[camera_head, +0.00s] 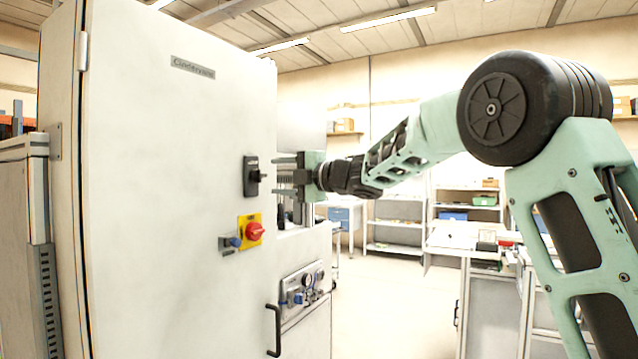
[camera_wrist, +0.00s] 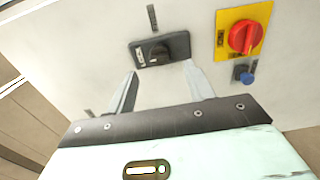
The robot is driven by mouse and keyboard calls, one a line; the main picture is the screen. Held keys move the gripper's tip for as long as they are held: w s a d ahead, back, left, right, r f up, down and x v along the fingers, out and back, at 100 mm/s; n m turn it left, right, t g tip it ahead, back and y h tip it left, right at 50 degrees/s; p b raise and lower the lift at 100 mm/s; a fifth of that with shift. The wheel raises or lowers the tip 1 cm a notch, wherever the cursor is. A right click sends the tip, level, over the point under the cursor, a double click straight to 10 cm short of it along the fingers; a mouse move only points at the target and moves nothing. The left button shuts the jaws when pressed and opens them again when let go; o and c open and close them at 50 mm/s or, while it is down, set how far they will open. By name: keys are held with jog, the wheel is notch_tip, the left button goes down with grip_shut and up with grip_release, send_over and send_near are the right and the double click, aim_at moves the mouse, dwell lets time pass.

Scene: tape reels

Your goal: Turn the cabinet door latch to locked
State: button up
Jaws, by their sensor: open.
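The cabinet door (camera_head: 170,190) is a large pale panel, seen at a slant in the head view. The door latch (camera_head: 251,176) is a dark plate with a short black knob. The latch also shows in the wrist view (camera_wrist: 160,50), where its plate lies sideways above the gripper. Its small markings are too small to read. My gripper (camera_head: 278,176) is just to the right of the latch in the head view. In the wrist view my gripper (camera_wrist: 162,70) has its two fingers apart, pointing at the latch, with nothing between them. The fingers appear short of the knob.
A red rotary switch on a yellow plate (camera_head: 250,231) and a blue button (camera_head: 229,243) sit below the latch. A black handle (camera_head: 274,330) and a gauge panel (camera_head: 303,290) are lower down. Shelves (camera_head: 395,220) and open floor lie behind.

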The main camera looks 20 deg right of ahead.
jog(key=b+v, duration=0.1)
jog(key=v, duration=1)
jog(key=shift+s+d+b, duration=0.2)
jog(key=shift+s+b, duration=0.1)
jog(key=shift+b, duration=0.1)
jog(key=s+a+f+m+g+h+p, duration=0.25)
jog(key=s+a+f+m, duration=0.25)
jog(key=a+f+m, duration=0.3)
jog(key=s+a+f+m+g+h+p, duration=0.15)
jog(key=s+a+f+m+h, duration=0.25)
jog(key=a+f+m, duration=0.45)
jog(key=s+f+g+h, duration=0.1)
jog(key=s+f+g, duration=0.2)
jog(key=s, duration=0.7)
jog(key=s+f+m+g+h, duration=0.1)
jog(key=s+f+g, duration=0.3)
jog(key=s+f, duration=0.3)
jog(key=s+f+g+h, duration=0.1)
jog(key=s+f+g, duration=0.2)
jog(key=s, duration=1)
notch_tip(320, 180, down, 2)
jog(key=shift+a+f+g+p, duration=0.2)
jog(key=shift+g+p, duration=0.1)
jog(key=shift+p, duration=0.1)
